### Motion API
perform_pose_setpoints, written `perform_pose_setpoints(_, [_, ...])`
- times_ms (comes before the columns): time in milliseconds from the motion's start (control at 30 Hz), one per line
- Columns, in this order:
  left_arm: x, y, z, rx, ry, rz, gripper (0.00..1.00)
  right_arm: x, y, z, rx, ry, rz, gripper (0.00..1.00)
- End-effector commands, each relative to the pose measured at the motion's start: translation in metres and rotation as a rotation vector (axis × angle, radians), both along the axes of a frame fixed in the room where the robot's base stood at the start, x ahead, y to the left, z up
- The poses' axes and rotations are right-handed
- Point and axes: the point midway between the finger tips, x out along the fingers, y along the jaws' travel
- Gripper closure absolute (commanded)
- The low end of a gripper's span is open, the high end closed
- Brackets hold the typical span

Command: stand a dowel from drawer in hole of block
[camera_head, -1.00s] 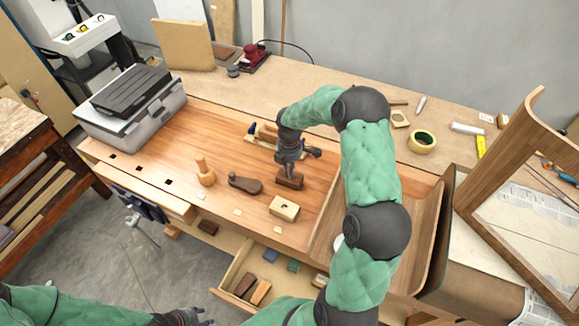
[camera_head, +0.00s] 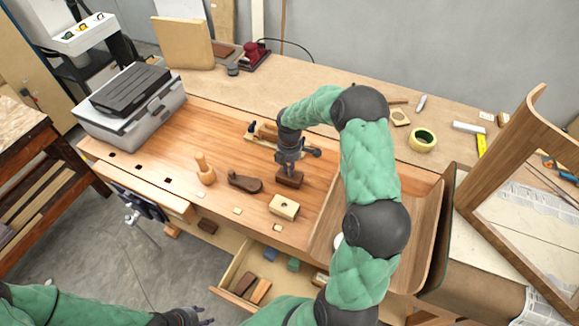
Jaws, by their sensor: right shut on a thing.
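My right gripper (camera_head: 289,166) points down over a dark brown block (camera_head: 290,180) on the wooden bench top. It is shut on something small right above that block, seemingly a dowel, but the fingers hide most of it. I cannot tell whether it sits in a hole of the dark block. A pale block (camera_head: 284,207) with a hole in its top lies just in front. The open drawer (camera_head: 228,277) below the bench front holds dark and light wood pieces (camera_head: 254,288). My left gripper (camera_head: 188,319) is at the bottom edge, partly cut off, far from the blocks.
A turned wooden piece (camera_head: 204,172) and a dark brown shaped tool (camera_head: 245,182) lie left of the blocks. A hand plane (camera_head: 263,132) is behind the gripper. A wooden tray (camera_head: 425,215) stands right, partly behind my arm.

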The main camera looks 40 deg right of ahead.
Motion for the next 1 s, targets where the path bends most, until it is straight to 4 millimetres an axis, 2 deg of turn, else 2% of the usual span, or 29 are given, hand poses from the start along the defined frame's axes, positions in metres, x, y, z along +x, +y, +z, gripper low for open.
perform_pose_setpoints(467, [0.0000,0.0000,-0.0020,0.000,0.000,0.000,0.60,0.0000,-0.0001,-0.0044,0.000,0.000,0.000,0.97])
perform_pose_setpoints(500, [-0.0001,0.0000,-0.0020,0.000,0.000,0.000,0.60,0.0000,-0.0001,-0.0043,0.000,0.000,0.000,0.82])
perform_pose_setpoints(600, [-0.0001,0.0000,-0.0020,0.000,0.000,0.000,0.60,0.0000,-0.0001,-0.0043,0.000,0.000,0.000,0.57])
perform_pose_setpoints(833, [0.0000,0.0000,-0.0020,0.000,0.000,0.000,0.60,0.0000,-0.0001,-0.0043,0.000,0.000,0.000,0.57])
perform_pose_setpoints(867, [-0.0001,0.0000,-0.0020,0.000,0.000,0.000,0.60,-0.0001,0.0000,-0.0043,0.000,0.000,0.000,0.52])
perform_pose_setpoints(900, [-0.0001,0.0000,-0.0020,0.000,0.000,0.000,0.60,-0.0001,0.0000,-0.0043,0.000,0.000,0.000,0.41])
perform_pose_setpoints(1000, [0.0000,0.0000,-0.0020,0.000,0.000,0.000,0.60,0.0000,0.0000,-0.0043,0.000,0.000,0.000,0.38])
